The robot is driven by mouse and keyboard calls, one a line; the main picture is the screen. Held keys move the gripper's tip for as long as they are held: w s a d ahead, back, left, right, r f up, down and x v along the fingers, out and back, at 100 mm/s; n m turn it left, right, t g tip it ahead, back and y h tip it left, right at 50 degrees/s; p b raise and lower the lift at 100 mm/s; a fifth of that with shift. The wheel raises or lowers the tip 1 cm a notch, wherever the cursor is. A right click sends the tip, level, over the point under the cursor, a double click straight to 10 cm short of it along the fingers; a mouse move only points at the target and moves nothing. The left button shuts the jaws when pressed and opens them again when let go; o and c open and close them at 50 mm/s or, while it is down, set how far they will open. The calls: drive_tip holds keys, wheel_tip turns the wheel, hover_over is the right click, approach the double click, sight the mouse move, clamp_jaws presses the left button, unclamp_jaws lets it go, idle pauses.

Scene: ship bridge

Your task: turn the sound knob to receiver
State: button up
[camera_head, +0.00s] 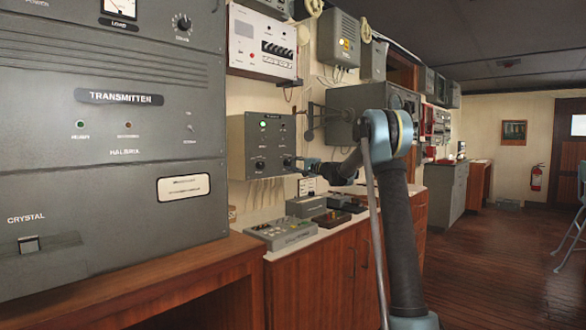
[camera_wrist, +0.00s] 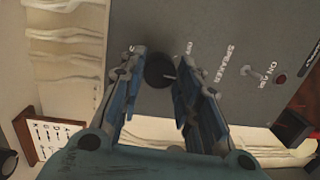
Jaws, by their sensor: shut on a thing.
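A grey wall box (camera_head: 236,150) with a green light and several knobs is left of my arm in the head view. My gripper (camera_head: 297,162) reaches its lower right corner. In the wrist view the black round knob (camera_wrist: 158,68) with a pale pointer line sits between the two fingers of my gripper (camera_wrist: 163,60). The gripper is shut on this knob; the fingers hide parts of the lettering around it. I cannot read which setting the pointer is at.
A toggle switch marked SPEAKER (camera_wrist: 251,72) and a red ON AIR light (camera_wrist: 281,79) are right of the knob. Below the box, a counter (camera_head: 330,231) holds several small devices. The large transmitter cabinet (camera_head: 110,130) stands at left. Open floor (camera_head: 490,270) lies at right.

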drive_tip(key=shift+d, duration=0.1)
drive_tip(key=o, duration=1.1)
drive_tip(key=shift+w+f, duration=0.15)
drive_tip(key=shift+c, duration=0.2)
drive_tip(key=v, duration=1.2)
